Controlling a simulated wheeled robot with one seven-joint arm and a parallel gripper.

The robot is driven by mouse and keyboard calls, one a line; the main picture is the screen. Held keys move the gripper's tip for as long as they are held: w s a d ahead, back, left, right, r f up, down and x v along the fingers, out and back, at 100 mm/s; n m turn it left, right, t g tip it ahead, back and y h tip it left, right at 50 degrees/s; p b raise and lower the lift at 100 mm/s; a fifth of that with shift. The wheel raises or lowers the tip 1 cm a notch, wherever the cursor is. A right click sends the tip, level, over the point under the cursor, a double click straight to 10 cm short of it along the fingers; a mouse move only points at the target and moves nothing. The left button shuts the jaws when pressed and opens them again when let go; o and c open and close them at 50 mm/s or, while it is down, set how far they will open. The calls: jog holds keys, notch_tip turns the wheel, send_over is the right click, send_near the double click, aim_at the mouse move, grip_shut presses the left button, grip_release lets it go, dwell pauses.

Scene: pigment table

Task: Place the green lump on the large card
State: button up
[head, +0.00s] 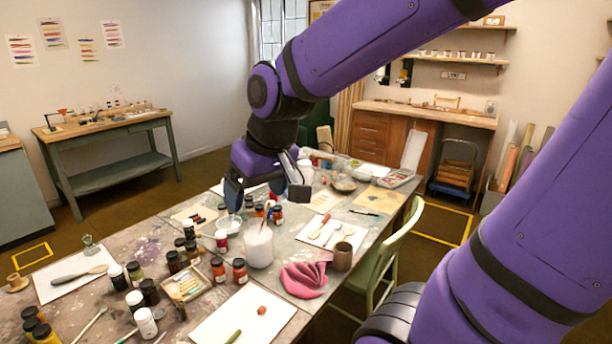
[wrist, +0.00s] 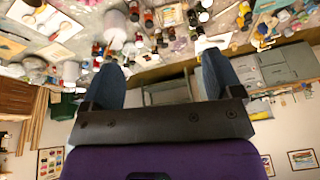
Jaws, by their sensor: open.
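A large white card (head: 218,321) lies on the table at the near edge of the head view. A small red lump (head: 262,310) sits on it. A green, elongated piece (head: 233,337) lies at its lower edge, partly cut off by the frame. I cannot tell whether this is the green lump, and I see no other clear green lump. My gripper (head: 267,194) is open and empty above the middle of the table, apart from the card. The wrist view shows its two spread fingers (wrist: 162,78) with nothing held between them.
A white jug (head: 259,246), several paint jars (head: 219,269) and a pink cloth (head: 303,279) crowd the table between my gripper and the card. A brown cup (head: 343,257) stands beside the cloth. A green chair (head: 385,253) is against the right side.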

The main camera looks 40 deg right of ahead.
jog(key=s+d+r+t, duration=0.1)
jog(key=s+d+r, duration=0.1)
jog(key=s+r, duration=0.3)
jog(key=s, duration=0.4)
jog(key=shift+h, duration=0.3)
jog(key=shift+s+r, duration=0.1)
jog(key=shift+s, duration=0.2)
jog(key=shift+c, duration=0.7)
jog(key=shift+s+d, duration=0.1)
jog(key=shift+s, duration=0.1)
jog(key=c, duration=0.3)
jog(key=g, duration=0.5)
send_over(233, 337)
notch_tip(233, 337, down, 42)
jog(key=shift+n, duration=0.3)
jog(key=shift+f, duration=5.3)
